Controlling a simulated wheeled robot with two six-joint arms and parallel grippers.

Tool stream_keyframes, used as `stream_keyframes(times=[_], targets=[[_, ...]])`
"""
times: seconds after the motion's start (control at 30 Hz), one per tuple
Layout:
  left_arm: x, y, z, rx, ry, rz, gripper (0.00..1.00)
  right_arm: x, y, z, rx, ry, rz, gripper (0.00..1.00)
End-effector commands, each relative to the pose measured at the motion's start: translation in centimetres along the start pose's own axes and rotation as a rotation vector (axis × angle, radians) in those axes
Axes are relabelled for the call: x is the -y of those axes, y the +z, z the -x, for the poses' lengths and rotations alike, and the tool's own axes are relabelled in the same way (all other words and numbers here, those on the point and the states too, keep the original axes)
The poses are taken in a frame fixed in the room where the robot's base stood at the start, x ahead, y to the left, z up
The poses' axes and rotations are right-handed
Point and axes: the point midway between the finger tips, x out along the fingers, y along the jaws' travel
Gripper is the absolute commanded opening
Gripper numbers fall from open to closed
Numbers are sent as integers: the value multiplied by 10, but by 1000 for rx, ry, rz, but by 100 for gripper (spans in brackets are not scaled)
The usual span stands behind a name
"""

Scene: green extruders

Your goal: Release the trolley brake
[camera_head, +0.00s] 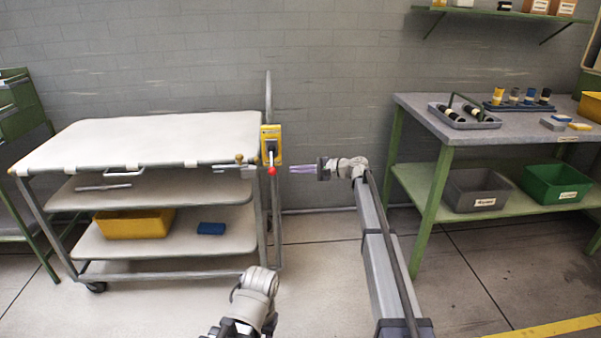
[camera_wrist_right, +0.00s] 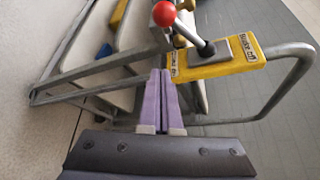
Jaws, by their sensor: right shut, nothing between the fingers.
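The trolley (camera_head: 150,142) stands at the left, with a white top and two lower shelves. On its right end is a yellow brake plate (camera_head: 271,133) with a grey lever ending in a red knob (camera_head: 271,171), which hangs low in the head view. In the right wrist view the yellow plate (camera_wrist_right: 222,64) and red knob (camera_wrist_right: 164,14) lie beyond the fingertips. My right gripper (camera_head: 291,169) is shut and empty, just right of the knob and apart from it. Its purple fingers (camera_wrist_right: 161,75) lie together. My left arm shows at the bottom; its fingers are not visible.
A yellow bin (camera_head: 134,224) and a blue box (camera_head: 211,228) are on the trolley's bottom shelf. A green-legged workbench (camera_head: 437,190) stands at the right. A bent metal handle (camera_wrist_right: 299,85) rises beside the brake plate.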

Motion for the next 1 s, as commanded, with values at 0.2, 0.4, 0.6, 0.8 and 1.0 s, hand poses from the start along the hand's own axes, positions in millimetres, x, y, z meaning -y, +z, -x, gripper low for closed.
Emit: stream_keyframes(times=[0.2, 0.4, 0.6, 0.8, 1.0], targets=[[-1, -1, -13, 0, -2, -1, 50, -2, -2, -48, 1, 1, 1, 0], [0, 0, -2, 0, -1, 0, 50, 2, 20, -54, -1, 0, 0, 0], [0, 0, 4, 0, 0, 0, 50, 1, 35, -49, -1, 0, 0, 0], [0, 0, 5, 0, 1, 0, 50, 0, 38, -48, -1, 0, 0, 0], [0, 0, 5, 0, 1, 0, 50, 0, 38, -48, -1, 0, 0, 0]])
